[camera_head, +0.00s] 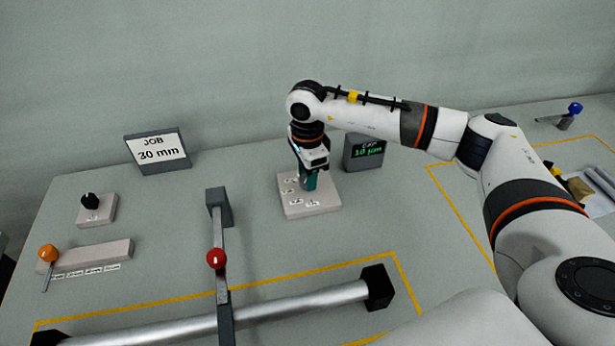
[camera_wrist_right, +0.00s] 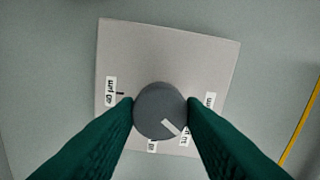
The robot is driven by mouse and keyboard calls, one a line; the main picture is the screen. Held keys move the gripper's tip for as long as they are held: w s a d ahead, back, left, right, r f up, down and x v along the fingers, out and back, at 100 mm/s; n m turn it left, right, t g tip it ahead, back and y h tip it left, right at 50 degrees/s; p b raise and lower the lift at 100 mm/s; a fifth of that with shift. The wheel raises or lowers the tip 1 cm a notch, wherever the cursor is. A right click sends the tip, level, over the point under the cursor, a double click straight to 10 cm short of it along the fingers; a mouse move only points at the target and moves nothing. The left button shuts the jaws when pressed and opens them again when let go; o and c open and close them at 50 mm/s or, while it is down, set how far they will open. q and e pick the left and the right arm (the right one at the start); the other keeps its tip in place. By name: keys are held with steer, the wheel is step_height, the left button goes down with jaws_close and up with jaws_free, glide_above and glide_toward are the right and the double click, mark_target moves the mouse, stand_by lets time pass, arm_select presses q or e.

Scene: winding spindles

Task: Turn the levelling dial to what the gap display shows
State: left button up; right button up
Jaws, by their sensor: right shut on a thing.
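The gap display (camera_head: 366,152) is a dark box with green text that reads "GAP 10 µm". The levelling dial is a round grey knob (camera_wrist_right: 158,108) with a white pointer line, on a pale square plate (camera_head: 329,200); the plate also shows in the right wrist view (camera_wrist_right: 170,55). The pointer aims to the lower right in the wrist view, toward a label partly covered by a finger. Another label at the left seems to read "60 µm". My right gripper (camera_head: 308,184) comes down from above, its green fingers (camera_wrist_right: 160,112) shut on the knob's two sides. My left gripper is out of view.
A sign (camera_head: 160,151) reads "JOB 30 mm". Left are a black knob (camera_head: 90,201) on a block and an orange-knobbed lever (camera_head: 47,254). In front lie a metal spindle (camera_head: 300,304) and a red-knobbed bar (camera_head: 217,259). A blue-topped lever (camera_head: 574,108) stands far right.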

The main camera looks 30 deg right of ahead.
steer(key=m+b, duration=0.1)
steer(key=m, duration=0.4)
steer(key=shift+m+b, duration=0.3)
steer(key=shift+b, duration=0.05)
steer(key=m+b, duration=0.1)
steer(key=m, duration=0.3)
steer(key=shift+m, duration=0.4)
steer(key=shift+r+m, duration=0.1)
steer(key=shift+m, duration=0.2)
steer(key=shift+w, duration=0.1)
steer(key=o, duration=1)
step_height(320, 180, up, 12)
steer(key=shift+b, duration=0.45)
